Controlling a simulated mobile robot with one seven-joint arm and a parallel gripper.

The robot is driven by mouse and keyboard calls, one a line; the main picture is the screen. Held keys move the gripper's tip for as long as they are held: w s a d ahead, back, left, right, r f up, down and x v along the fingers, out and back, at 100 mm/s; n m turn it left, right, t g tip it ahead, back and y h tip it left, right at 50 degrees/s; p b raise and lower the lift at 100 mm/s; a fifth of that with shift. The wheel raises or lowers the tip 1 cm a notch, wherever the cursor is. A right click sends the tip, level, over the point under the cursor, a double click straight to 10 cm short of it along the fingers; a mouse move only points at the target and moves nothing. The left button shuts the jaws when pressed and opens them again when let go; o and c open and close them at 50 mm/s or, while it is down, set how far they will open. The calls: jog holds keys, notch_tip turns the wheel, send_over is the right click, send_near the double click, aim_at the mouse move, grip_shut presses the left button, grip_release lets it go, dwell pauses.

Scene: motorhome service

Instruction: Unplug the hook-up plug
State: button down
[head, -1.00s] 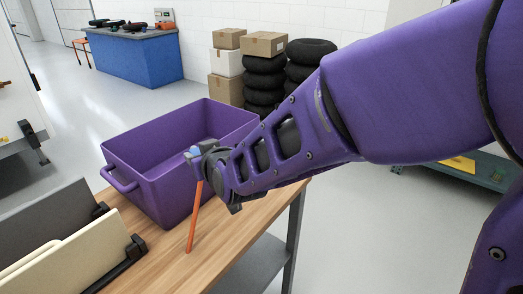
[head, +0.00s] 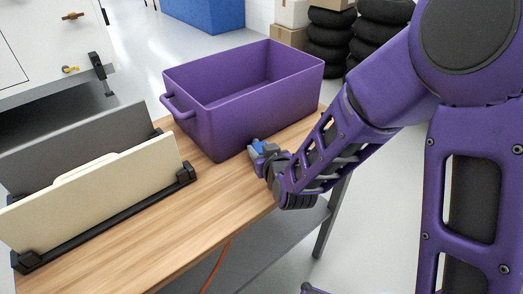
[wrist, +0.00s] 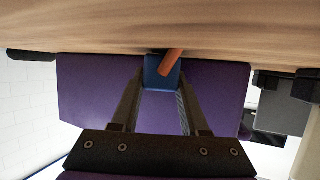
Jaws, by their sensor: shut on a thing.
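My gripper (head: 265,160) is shut on the blue hook-up plug (head: 262,147), in front of the purple bin near the table's right edge. In the wrist view my gripper (wrist: 160,78) has a finger on each side of the plug (wrist: 158,84). An orange cable (wrist: 172,62) runs from the plug towards the table top. In the head view a piece of orange cable (head: 216,267) hangs below the table's front edge; its link to the plug is hidden. The plug is in no socket that I can see.
The open, empty-looking purple bin (head: 205,128) stands on the wooden table (head: 185,225). A black rack (head: 105,222) with a cream panel (head: 95,195) and a grey panel (head: 75,137) is at left. A white wall with fittings (head: 40,45) is behind, and tyres (head: 328,40) stand far right.

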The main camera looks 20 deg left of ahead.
jog(key=shift+f, duration=0.15)
jog(key=shift+c, duration=2.1)
grip_release()
